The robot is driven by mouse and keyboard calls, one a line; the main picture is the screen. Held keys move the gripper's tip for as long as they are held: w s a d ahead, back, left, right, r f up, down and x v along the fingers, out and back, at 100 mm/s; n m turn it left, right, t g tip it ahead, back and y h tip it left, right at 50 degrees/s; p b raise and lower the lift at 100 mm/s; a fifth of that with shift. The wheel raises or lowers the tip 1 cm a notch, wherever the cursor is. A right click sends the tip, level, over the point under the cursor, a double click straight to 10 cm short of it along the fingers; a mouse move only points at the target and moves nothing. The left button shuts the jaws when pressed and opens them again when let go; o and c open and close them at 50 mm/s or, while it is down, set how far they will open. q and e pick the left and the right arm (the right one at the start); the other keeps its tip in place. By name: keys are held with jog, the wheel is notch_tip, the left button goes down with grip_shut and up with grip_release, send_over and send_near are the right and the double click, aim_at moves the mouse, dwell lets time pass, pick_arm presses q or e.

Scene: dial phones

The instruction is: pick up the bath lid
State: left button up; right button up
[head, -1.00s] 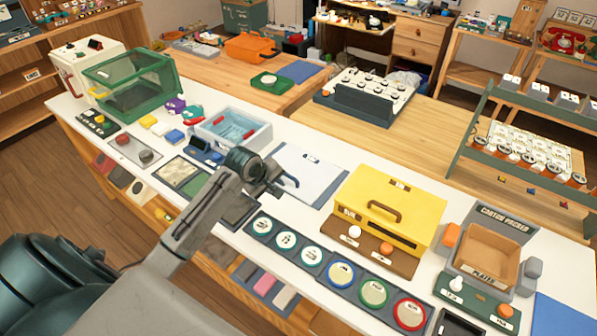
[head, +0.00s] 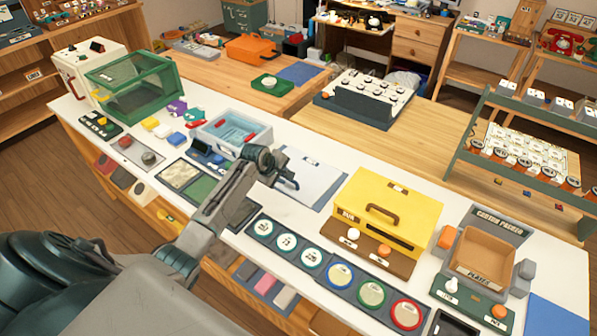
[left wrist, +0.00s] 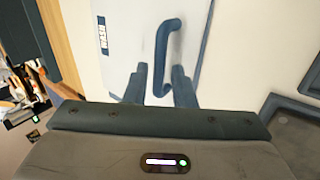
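The bath lid (head: 318,179) is a flat pale grey panel lying on the white counter, right of the bath. In the left wrist view the lid (left wrist: 198,62) carries a dark bent bar handle (left wrist: 168,36) and a small dark label. My left gripper (head: 284,177) is over the lid's left part and hides some of it. In the left wrist view its two dark fingers (left wrist: 160,76) are apart, with the handle's near end in the gap between them. I cannot tell whether either finger touches it. My right gripper is not in view.
The pale blue-grey bath (head: 231,133) stands left of the lid. A yellow box (head: 388,207) with a handle stands to its right. A row of round coloured dials (head: 340,274) runs along the counter's front. A wooden table (head: 405,150) lies behind.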

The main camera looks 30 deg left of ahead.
pick_arm(q)
jog(key=shift+x, duration=1.25)
jog(key=shift+s+r, duration=0.1)
jog(key=shift+c, duration=0.4)
grip_shut()
